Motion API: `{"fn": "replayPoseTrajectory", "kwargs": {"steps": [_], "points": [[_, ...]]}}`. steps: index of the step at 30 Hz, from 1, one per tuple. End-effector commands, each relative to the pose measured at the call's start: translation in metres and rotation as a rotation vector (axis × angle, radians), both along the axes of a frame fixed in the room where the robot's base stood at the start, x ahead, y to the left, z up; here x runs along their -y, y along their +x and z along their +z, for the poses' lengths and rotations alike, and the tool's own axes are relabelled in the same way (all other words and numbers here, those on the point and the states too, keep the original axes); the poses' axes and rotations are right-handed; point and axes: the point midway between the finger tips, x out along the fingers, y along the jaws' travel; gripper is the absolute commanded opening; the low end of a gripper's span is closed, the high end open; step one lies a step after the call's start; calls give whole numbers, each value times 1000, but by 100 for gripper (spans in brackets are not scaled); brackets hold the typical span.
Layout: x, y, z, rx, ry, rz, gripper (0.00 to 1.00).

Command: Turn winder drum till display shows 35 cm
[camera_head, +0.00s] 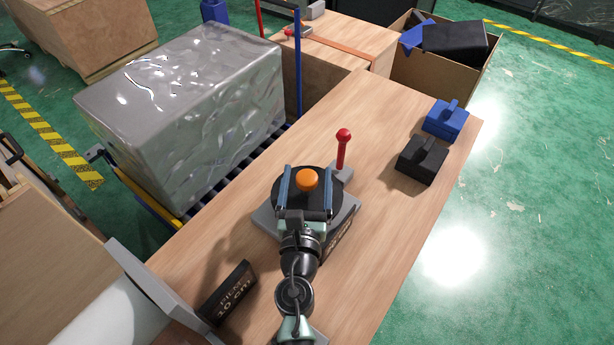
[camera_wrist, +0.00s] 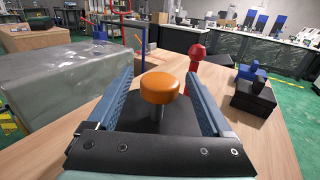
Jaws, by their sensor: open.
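The winder drum (camera_head: 290,184) is a black disc with an orange knob (camera_head: 307,180) on top, set on a grey base (camera_head: 267,218) on the wooden table. My gripper (camera_head: 308,173) is open over the drum, its two blue fingers on either side of the knob. In the wrist view, the knob (camera_wrist: 160,88) stands between the fingers with gaps on both sides. A black display (camera_head: 228,292) at the lower left reads "FILM 10 cm". A second dark panel on the base's front (camera_head: 340,238) has lettering partly hidden by my arm.
A red-knobbed lever (camera_head: 343,148) stands just behind the drum to the right. A black block (camera_head: 422,160) and a blue block (camera_head: 446,119) sit at the table's right. A film-wrapped box (camera_head: 185,110) lies on rollers at left. A white roll (camera_head: 110,320) is at lower left.

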Motion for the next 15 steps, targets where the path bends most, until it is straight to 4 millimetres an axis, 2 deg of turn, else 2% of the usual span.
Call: {"fn": "replayPoseTrajectory", "kwargs": {"steps": [1, 2, 15], "points": [[0, 0, 0, 0, 0, 0, 84], [0, 0, 0, 0, 0, 0, 78], [0, 0, 0, 0, 0, 0, 0]]}}
